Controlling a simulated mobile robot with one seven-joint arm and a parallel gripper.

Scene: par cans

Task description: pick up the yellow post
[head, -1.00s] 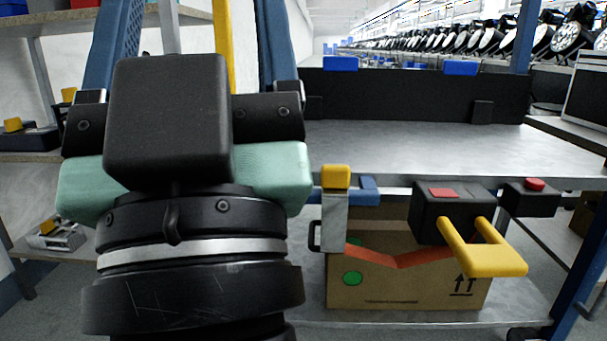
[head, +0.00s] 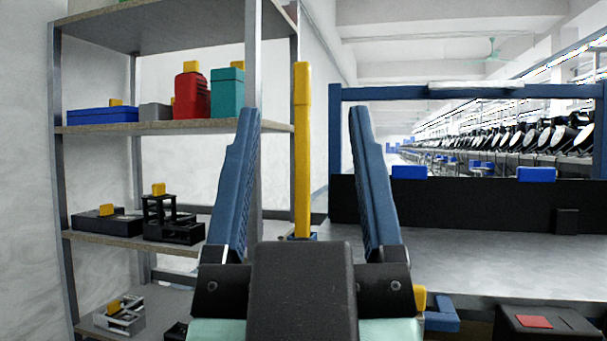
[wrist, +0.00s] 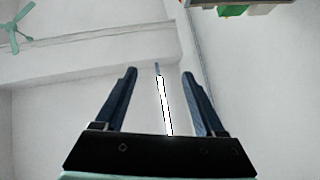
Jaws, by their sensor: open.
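The yellow post (head: 302,160) stands upright in the head view, a tall thin bar with a slightly wider top. In the picture it shows between the two blue fingers of my gripper (head: 304,108); its foot shows just above my dark gripper body. The fingers are wide apart, point up and touch nothing that I can see. How far the post is beyond the fingers I cannot tell. In the wrist view my gripper (wrist: 159,72) is open, with only a white strip, wall and ceiling showing between and beyond its fingers; I cannot make out the yellow post there.
A shelf rack (head: 140,128) with several boxes and small devices stands at the left. A grey workbench (head: 480,258) with a dark back panel (head: 470,205) is at the right. A black box with a red top (head: 545,325) is at the lower right.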

